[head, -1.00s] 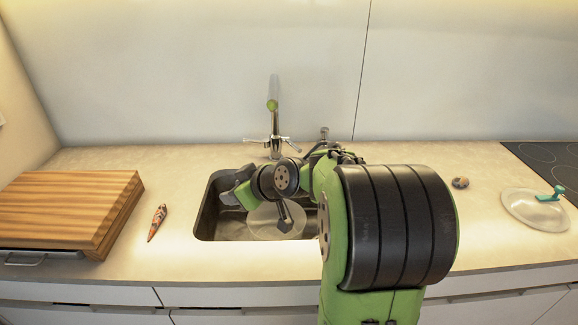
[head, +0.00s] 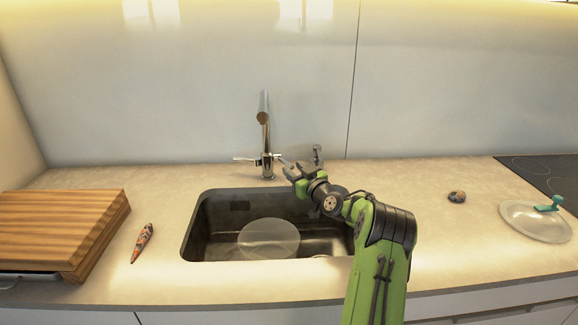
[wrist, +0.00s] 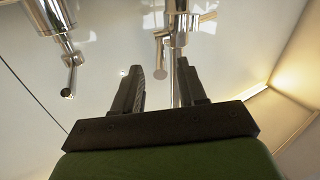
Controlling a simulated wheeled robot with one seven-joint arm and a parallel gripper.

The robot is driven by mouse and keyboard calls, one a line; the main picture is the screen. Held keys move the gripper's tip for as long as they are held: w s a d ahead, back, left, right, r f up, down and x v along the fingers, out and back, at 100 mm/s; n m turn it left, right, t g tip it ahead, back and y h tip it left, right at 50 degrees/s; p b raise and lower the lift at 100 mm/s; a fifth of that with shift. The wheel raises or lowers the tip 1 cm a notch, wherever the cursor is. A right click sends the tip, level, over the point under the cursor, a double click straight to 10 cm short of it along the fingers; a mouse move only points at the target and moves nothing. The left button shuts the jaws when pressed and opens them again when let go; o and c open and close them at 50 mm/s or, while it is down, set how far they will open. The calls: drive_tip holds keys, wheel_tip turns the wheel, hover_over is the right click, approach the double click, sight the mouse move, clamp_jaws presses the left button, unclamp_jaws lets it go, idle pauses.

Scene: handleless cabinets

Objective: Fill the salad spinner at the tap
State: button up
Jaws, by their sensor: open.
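The salad spinner bowl (head: 268,240) is translucent and sits in the dark sink (head: 200,225), below the tap. The chrome tap (head: 264,130) stands behind the sink, with lever handles at its base. My gripper (head: 285,166) is open and empty, just right of the tap's base, near its right lever. In the wrist view my open fingers (wrist: 166,92) point at the tap (wrist: 178,25), whose lever (wrist: 183,75) shows by the right finger. Contact cannot be told. The clear spinner lid (head: 530,222) with a teal handle lies on the counter at the right.
A small chrome fitting (head: 318,155) stands right of the tap, close to my arm. A wooden board (head: 60,225) and a patterned pointed object (head: 142,243) lie left of the sink. A small round object (head: 457,197) and the hob (head: 545,170) are at the right.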

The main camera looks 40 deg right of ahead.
sight(289, 165)
drive_tip(key=shift+w+d, duration=0.15)
drive_tip(key=shift+w, duration=0.8)
drive_tip(key=shift+w+d, duration=0.15)
drive_tip(key=shift+w, duration=0.8)
clamp_jaws()
